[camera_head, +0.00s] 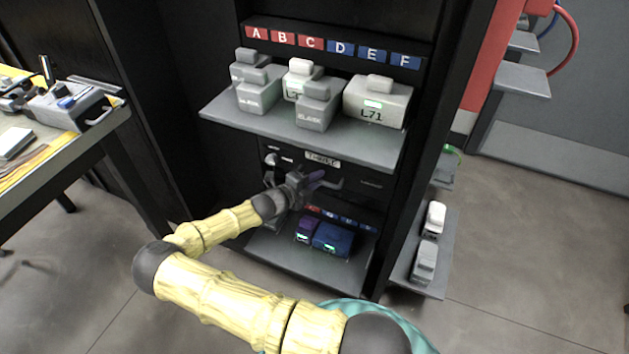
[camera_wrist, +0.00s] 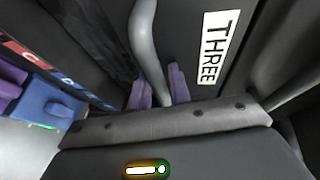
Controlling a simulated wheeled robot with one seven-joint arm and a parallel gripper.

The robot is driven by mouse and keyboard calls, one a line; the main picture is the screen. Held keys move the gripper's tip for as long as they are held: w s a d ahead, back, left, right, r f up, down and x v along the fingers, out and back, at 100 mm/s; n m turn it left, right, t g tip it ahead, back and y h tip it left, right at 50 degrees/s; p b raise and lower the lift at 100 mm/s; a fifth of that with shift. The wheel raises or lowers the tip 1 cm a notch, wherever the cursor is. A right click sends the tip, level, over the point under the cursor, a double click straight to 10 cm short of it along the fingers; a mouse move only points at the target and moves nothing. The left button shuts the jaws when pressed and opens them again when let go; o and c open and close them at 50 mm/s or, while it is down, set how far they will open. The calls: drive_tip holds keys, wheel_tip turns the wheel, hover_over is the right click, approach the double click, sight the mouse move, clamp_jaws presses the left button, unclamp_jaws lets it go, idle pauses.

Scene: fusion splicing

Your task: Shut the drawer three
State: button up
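Drawer three is a dark drawer front (camera_head: 372,184) in the black cabinet, just under the upper shelf. It bears a white label reading THREE (camera_head: 322,160), also large in the wrist view (camera_wrist: 213,48). Its grey curved bar handle (camera_wrist: 147,45) runs down between the purple fingers of my gripper (camera_wrist: 159,90). The fingers lie close on both sides of the bar and seem shut on it. In the head view my gripper (camera_head: 311,177) is at the drawer front and hides part of it. I cannot tell how far the drawer stands out.
The upper shelf (camera_head: 215,110) above the drawer holds several grey boxes. Below, a lower shelf (camera_head: 290,262) carries purple and blue boxes (camera_head: 333,237). Side shelves at the right hold small devices (camera_head: 425,262). A workbench (camera_head: 60,155) stands at the left, with open floor between.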

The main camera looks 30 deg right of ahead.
drive_tip(key=shift+r, duration=0.1)
drive_tip(key=p+v, duration=0.6)
drive_tip(key=v, duration=1.1)
drive_tip(key=shift+a, duration=0.25)
drive_tip(key=shift+s, duration=0.1)
